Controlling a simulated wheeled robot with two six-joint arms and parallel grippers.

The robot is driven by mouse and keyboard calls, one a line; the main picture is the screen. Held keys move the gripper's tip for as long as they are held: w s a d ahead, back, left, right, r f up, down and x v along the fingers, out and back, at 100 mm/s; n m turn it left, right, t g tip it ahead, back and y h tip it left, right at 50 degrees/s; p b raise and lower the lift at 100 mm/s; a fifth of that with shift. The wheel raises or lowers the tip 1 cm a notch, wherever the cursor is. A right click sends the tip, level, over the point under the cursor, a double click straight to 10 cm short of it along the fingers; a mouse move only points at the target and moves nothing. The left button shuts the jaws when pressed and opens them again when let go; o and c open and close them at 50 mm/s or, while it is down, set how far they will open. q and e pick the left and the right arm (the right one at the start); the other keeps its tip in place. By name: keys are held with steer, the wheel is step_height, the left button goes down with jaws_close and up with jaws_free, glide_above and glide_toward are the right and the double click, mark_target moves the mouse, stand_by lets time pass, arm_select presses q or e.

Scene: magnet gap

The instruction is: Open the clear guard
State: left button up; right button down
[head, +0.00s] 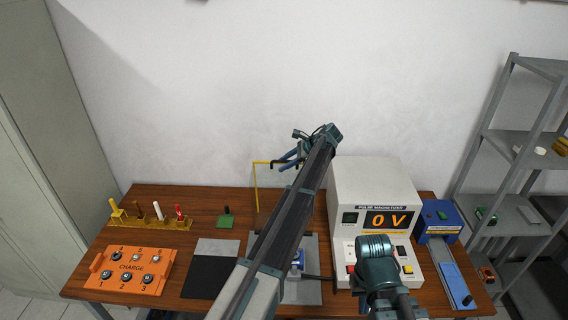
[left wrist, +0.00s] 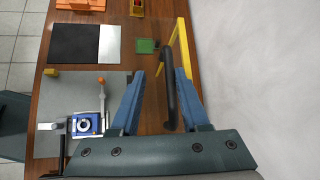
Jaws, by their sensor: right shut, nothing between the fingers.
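The clear guard shows as a yellow frame (head: 257,188) standing upright at the back of the table; its clear panel is hard to make out. In the left wrist view its yellow edge (left wrist: 184,48) and a dark handle bar (left wrist: 171,100) show. My left gripper (head: 287,160) is high at the guard's top. In the left wrist view its two blue fingers (left wrist: 160,72) are apart, with the handle bar between them and gaps visible on both sides. My right gripper (head: 378,262) is in front of the white power unit; its fingers are hidden.
The white unit (head: 372,180) reads 0 V. A blue device (left wrist: 86,125) sits on a grey mat (left wrist: 60,90). An orange charge box (head: 132,268), a yellow tool rack (head: 150,222), a green block (head: 225,220) and a blue fixture (head: 440,222) stand around. A shelf is at right.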

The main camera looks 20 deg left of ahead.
arm_select(q)
steer(key=p+v, duration=0.8)
steer(key=v, duration=0.5)
arm_select(e)
step_height(320, 180, up, 9)
arm_select(q)
steer(key=shift+d, duration=0.15)
steer(key=shift+c, duration=0.3)
